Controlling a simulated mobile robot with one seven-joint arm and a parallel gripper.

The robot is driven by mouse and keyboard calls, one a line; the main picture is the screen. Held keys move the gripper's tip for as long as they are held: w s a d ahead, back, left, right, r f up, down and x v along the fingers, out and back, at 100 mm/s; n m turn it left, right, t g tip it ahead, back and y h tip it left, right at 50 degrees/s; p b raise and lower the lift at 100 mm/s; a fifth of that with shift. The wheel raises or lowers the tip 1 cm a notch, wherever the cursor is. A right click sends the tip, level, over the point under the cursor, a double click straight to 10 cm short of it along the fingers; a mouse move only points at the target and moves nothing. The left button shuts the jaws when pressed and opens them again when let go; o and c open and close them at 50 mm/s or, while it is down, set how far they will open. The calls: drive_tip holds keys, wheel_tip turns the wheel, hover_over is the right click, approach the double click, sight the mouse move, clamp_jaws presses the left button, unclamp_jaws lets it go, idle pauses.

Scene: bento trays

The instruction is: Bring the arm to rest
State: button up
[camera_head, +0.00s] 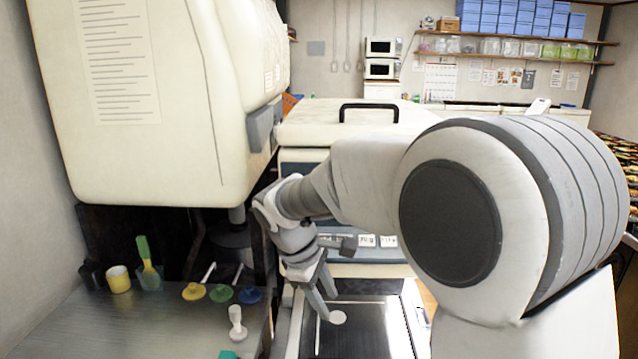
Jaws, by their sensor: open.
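My arm reaches forward from the right of the head view and bends down near the middle. My gripper (323,297) points downward over the dark conveyor-like surface (352,340) between light rails. Its fingers are apart and I see nothing between them.
A metal counter (150,325) at left holds a yellow cup (119,279), a green brush (146,255), coloured discs (221,293) and a white stamp-like tool (237,323). A large cream machine (150,100) overhangs it. A lidded machine with a black handle (368,106) stands behind my arm.

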drive_tip(key=s+d+r+m+y+p, duration=0.2)
drive_tip(key=s+d+r+m, duration=0.4)
drive_tip(key=s+d+r, duration=0.35)
drive_tip(key=s+d+r+m+t+y+p, duration=0.1)
drive_tip(key=s+d+r+m+t+p, duration=0.1)
drive_tip(key=s+m, duration=0.5)
drive_tip(key=s+d+t, duration=0.1)
drive_tip(key=s, duration=0.4)
drive_tip(key=shift+s+d+m+y, duration=0.25)
drive_tip(key=shift+s+m+y, duration=0.05)
drive_tip(key=shift+s, duration=0.05)
drive_tip(key=shift+a, duration=0.15)
